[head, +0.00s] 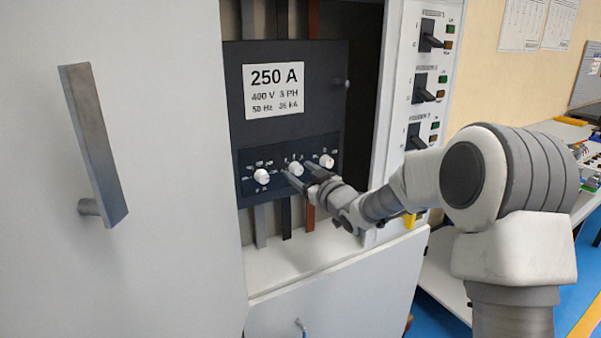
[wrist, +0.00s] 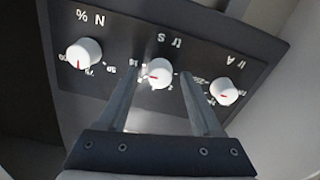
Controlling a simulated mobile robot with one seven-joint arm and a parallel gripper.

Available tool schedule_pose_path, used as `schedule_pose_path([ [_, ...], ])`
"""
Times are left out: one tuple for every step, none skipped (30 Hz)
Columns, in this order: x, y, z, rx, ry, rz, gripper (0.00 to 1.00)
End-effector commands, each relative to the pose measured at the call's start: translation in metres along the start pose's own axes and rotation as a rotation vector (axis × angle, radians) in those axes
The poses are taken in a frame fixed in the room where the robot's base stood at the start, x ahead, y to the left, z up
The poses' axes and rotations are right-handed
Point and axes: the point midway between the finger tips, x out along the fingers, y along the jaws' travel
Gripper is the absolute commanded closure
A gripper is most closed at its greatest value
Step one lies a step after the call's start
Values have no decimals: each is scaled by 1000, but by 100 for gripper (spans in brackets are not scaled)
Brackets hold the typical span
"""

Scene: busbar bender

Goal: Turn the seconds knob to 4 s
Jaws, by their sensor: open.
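The seconds knob (wrist: 160,72) is the white middle knob of three, under the "tr s" label, which appears upside down in the wrist view. Its red pointer mark faces left there, toward the scale numbers near the left finger; the exact setting cannot be read. In the head view the knob (head: 295,168) sits in the middle of the dark panel. My gripper (head: 301,173) is at the panel in front of it. In the wrist view its two fingers stand apart, one on each side of the knob, with gaps visible. The gripper is open and holds nothing.
The "% N" knob (wrist: 84,53) and the "Ir A" knob (wrist: 224,91) flank the seconds knob closely. A grey door handle (head: 94,145) is at left on the open door. Black toggle switches (head: 429,42) line the white strip at right.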

Motion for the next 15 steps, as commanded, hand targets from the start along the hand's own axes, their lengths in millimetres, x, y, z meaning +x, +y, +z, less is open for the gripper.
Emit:
schedule_pose_path([
  [2,0,0,0,0,0,33],
  [3,0,0,0,0,0,33],
  [4,0,0,0,-1,0,33],
  [4,0,0,1,-1,0,33],
  [4,0,0,1,-1,0,33],
  [4,0,0,1,-1,0,33],
  [4,0,0,1,-1,0,33],
  [4,0,0,1,-1,0,33],
  [4,0,0,1,-1,0,33],
  [4,0,0,1,-1,0,33],
  [4,0,0,1,-1,0,35],
  [4,0,0,1,-1,0,42],
  [4,0,0,1,-1,0,48],
  [4,0,0,1,-1,0,53],
  [4,0,0,1,-1,0,60],
])
